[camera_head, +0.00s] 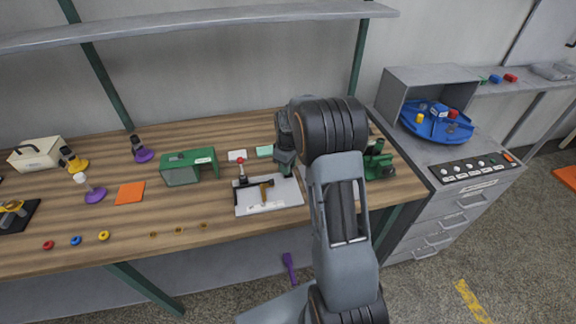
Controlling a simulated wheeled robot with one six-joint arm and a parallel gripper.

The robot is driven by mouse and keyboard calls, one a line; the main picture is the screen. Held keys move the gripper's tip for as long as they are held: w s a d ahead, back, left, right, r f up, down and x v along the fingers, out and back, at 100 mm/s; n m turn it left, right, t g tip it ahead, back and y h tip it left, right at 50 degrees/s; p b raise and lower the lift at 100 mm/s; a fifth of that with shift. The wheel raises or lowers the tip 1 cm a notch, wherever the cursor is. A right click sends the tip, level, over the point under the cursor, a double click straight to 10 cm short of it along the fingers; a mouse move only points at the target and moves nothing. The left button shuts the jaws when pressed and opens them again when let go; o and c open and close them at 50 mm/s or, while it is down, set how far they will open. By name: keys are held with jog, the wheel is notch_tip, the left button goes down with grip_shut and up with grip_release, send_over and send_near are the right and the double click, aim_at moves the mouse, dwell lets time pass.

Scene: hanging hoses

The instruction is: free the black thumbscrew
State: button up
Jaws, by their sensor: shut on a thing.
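A white plate (249,207) lies on the wooden bench, left of my arm. It carries a dark upright post with a red knob (241,162) and a brown T-shaped piece (266,188). My gripper (286,172) points down at the plate's back right edge. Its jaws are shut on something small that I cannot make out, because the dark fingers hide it. I cannot pick out the black thumbscrew for certain at this size.
A green bracket (200,158) stands left of the plate and a green fixture (379,163) stands right of my arm. Small white and mint blocks lie behind the plate. A shelf (200,22) runs above.

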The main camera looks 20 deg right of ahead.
dwell(0.4)
jog(key=o, duration=0.9)
notch_tip(320, 180, up, 14)
jog(key=shift+f, duration=0.1)
dwell(0.7)
jog(key=s+a+m+t, duration=0.1)
jog(key=s+a+m, duration=0.1)
jog(key=s, duration=0.5)
jog(key=s+a+m+t, duration=0.1)
jog(key=s+a+m, duration=0.1)
jog(key=s+a, duration=0.3)
jog(key=s+a+m+t, duration=0.1)
jog(key=s+a+m, duration=0.1)
jog(key=s, duration=0.8)
jog(key=shift+s+a+r+t, duration=0.15)
jog(key=shift+a+r, duration=0.05)
jog(key=shift+a, duration=0.25)
jog(key=shift+s+a+r+t, duration=0.15)
jog(key=shift+a, duration=0.3)
